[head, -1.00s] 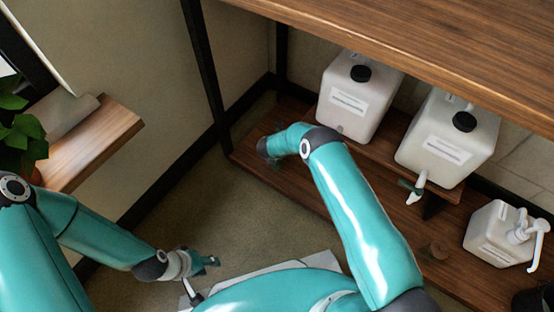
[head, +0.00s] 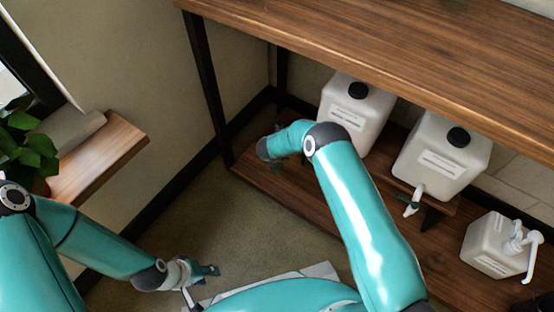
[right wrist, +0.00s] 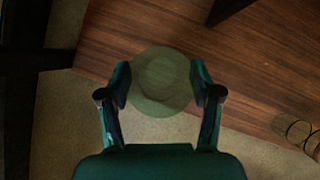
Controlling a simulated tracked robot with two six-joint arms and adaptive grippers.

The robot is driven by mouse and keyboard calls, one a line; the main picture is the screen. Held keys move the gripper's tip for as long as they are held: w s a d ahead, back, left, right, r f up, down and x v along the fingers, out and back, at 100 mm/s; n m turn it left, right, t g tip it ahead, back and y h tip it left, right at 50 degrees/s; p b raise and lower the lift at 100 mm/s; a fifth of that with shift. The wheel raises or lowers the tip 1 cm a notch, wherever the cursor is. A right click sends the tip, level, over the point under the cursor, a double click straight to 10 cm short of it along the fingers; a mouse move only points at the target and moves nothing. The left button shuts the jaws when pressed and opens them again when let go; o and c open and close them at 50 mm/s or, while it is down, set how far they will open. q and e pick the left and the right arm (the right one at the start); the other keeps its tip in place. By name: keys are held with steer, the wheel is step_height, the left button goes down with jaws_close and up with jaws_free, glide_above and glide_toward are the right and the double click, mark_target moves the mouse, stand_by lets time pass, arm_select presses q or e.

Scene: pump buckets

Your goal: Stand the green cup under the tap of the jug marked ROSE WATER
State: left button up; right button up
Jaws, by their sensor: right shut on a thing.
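My right gripper (right wrist: 162,88) is shut on the green cup (right wrist: 160,92), which shows from above between its fingers over the edge of the low wooden shelf. In the head view my right forearm and wrist hide most of this gripper and cup. Two white jugs with black caps stand at the shelf: the left jug (head: 369,108) and the right jug (head: 460,148). Their labels are too small to read. The right jug's tap (head: 413,203) shows; the left jug's tap is hidden behind my right arm. My left gripper (head: 208,271) is low at left, away from the shelf, seemingly empty; its opening is unclear.
A white pump bottle (head: 492,245) stands at the right on the low shelf (head: 290,190). A wooden upper board (head: 400,50) overhangs the jugs. A black post (head: 208,100) stands at the left. A round rim (right wrist: 300,133) shows at the wrist view's right edge.

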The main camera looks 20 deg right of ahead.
step_height(320, 180, up, 30)
steer(key=a+m+g+h+p, duration=0.1)
steer(key=a+m+p, duration=0.1)
steer(key=m+p, duration=0.2)
steer(key=s+d+r+m+g, duration=0.1)
steer(key=s+r+m+g, duration=0.2)
steer(key=s+m, duration=0.4)
steer(key=s+d+r+m+g, duration=0.1)
steer(key=s+r+m+g, duration=0.2)
steer(key=s+m, duration=0.5)
steer(key=s+g, duration=0.1)
steer(key=s, duration=0.4)
steer(key=shift+d+r+g+h, duration=0.15)
steer(key=shift+d+g+h, duration=0.1)
steer(key=shift+g+h, duration=0.15)
